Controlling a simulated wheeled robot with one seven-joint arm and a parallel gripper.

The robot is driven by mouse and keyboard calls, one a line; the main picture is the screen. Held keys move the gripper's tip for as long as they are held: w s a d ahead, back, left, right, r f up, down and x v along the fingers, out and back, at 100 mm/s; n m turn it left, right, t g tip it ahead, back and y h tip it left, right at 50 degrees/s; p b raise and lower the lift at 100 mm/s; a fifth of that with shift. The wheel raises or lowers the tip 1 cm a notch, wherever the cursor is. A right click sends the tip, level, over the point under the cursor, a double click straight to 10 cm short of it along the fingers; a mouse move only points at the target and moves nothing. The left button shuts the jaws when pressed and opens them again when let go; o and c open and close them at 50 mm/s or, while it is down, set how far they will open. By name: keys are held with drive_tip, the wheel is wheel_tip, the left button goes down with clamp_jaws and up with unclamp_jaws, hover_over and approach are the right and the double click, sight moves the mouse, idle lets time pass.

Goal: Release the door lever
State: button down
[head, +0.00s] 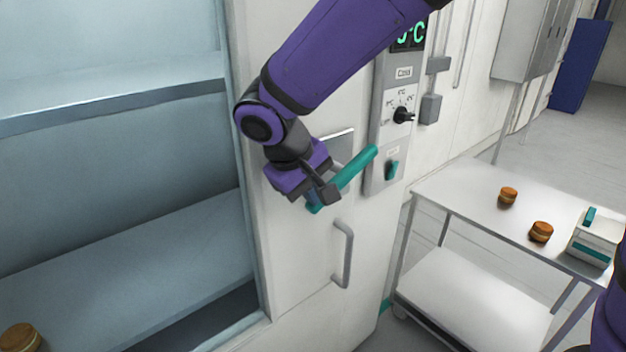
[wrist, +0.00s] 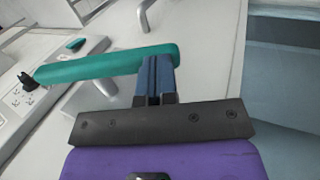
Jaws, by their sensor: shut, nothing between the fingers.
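The door lever is a teal bar (head: 357,168) on the white door (head: 300,262), slanting up to the right in the head view. In the wrist view the lever (wrist: 105,66) runs across in front of my fingers, its right end at the fingertips. My gripper (head: 325,194) is at the lever's lower left end. In the wrist view its blue-grey fingers (wrist: 155,75) are together with nothing between them. They look very close to the lever; I cannot tell if they touch it. The gripper hides part of the lever and its mount.
A grey pull handle (head: 346,254) is below the lever. A control panel (head: 387,132) with dial and teal switch is to the right. A metal cart (head: 460,195) with round brown items (head: 541,232) stands at right. Open shelves (head: 130,250) are at left.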

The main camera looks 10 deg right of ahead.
sight(317, 212)
wheel_tip(317, 212, down, 2)
drive_tip(key=shift+d+f+t+h, duration=0.1)
drive_tip(key=shift+f+t+h, duration=0.15)
drive_tip(key=shift+t+h, duration=0.8)
drive_tip(key=shift+w+d+f+t+h, duration=0.1)
drive_tip(key=shift+d+f+t+h, duration=0.1)
drive_tip(key=shift+f+h, duration=0.3)
drive_tip(key=shift+w+d+f+t+h, duration=0.15)
drive_tip(key=shift+f+h, duration=0.1)
drive_tip(key=shift+h, duration=0.3)
drive_tip(key=shift+f, duration=0.15)
drive_tip(key=shift+w+d+f, duration=0.1)
drive_tip(key=shift+d+f, duration=0.1)
drive_tip(key=shift+f, duration=0.15)
drive_tip(key=shift+d+f, duration=0.1)
